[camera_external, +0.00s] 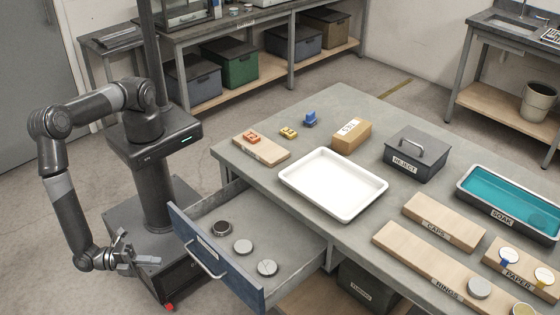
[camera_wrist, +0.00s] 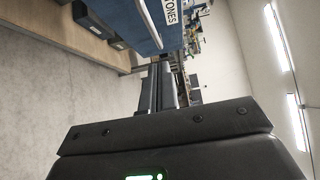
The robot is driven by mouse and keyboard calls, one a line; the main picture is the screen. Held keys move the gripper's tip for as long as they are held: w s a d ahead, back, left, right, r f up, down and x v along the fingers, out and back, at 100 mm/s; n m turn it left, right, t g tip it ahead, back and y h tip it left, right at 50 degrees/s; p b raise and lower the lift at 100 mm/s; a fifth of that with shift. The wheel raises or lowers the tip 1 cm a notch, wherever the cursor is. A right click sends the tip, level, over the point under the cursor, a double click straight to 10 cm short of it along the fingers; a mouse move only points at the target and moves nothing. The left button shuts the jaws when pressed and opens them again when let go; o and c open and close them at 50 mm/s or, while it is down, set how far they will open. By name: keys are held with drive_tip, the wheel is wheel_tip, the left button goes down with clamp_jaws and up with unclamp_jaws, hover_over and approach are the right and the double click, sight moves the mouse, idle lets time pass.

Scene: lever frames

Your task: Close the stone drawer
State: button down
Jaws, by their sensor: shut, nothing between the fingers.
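The stone drawer (camera_external: 240,278) stands pulled out from the near-left side of the grey table, with a blue front and a metal handle (camera_external: 204,262). In the wrist view, the blue drawer front (camera_wrist: 145,22) with a partly cut-off label (camera_wrist: 174,14) shows at the top, beyond my gripper (camera_wrist: 163,70).
The table (camera_external: 330,118) holds a white tray (camera_external: 332,183), a grey lidded box (camera_external: 416,158), a teal-filled tub (camera_external: 510,200) and wooden boards (camera_external: 443,222). A grey bin (camera_external: 366,290) stands under the table. Floor is clear at the lower left.

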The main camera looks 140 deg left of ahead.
drive_tip(key=shift+w+a+f, duration=0.6)
drive_tip(key=shift+w+a, duration=0.6)
drive_tip(key=shift+a, duration=0.65)
drive_tip(key=shift+w+a+f, duration=0.65)
drive_tip(key=shift+w+a, duration=0.55)
drive_tip(key=shift+a, duration=0.65)
drive_tip(key=shift+w+a+f, duration=0.6)
drive_tip(key=shift+w+a, duration=0.6)
drive_tip(key=shift+a, duration=0.65)
